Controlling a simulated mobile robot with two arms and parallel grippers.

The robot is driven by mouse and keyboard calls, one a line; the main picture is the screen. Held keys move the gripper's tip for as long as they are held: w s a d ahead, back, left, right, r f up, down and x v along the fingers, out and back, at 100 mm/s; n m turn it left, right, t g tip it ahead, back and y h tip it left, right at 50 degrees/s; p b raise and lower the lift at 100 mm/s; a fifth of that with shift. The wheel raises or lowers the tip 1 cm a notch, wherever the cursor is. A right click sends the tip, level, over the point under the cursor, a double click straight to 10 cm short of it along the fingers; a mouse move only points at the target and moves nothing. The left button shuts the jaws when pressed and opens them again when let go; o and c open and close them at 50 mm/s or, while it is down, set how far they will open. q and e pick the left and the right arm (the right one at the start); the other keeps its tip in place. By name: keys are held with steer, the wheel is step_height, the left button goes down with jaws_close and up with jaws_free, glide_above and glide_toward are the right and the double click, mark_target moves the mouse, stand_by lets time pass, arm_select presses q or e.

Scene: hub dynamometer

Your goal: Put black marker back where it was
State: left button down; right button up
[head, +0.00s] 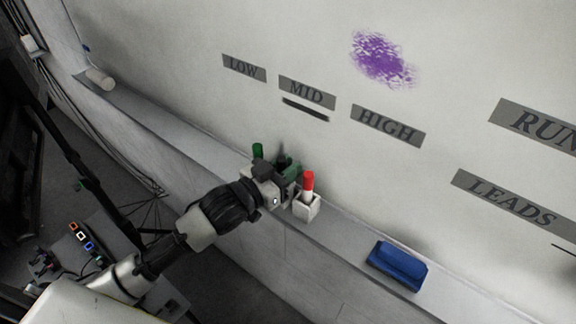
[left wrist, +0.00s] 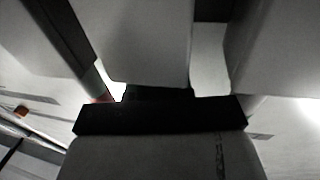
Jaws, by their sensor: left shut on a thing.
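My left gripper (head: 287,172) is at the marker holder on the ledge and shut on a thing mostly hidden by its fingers. A dark tip shows just above the fingers, likely the black marker (head: 282,153). In the left wrist view, large pale fingers fill the picture and a dark piece shows between them. The holder (head: 307,209) is a pale block. A red marker (head: 308,184) stands upright in it, just right of the gripper. A green marker (head: 258,151) stands just left of the gripper. I cannot tell whether the held thing touches the holder. My right gripper is out of view.
The whiteboard has LOW, MID (head: 307,92) and HIGH labels, a black stroke under MID and a purple scribble (head: 382,58). A blue eraser (head: 397,265) lies on the ledge (head: 346,240) to the right. A pale cylinder (head: 99,78) lies at the far left.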

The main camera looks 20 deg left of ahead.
arm_select(q)
steer(key=shift+f, duration=0.1)
steer(key=c, duration=1)
jaws_free()
steer(key=b+v, duration=0.3)
steer(key=v, duration=0.9)
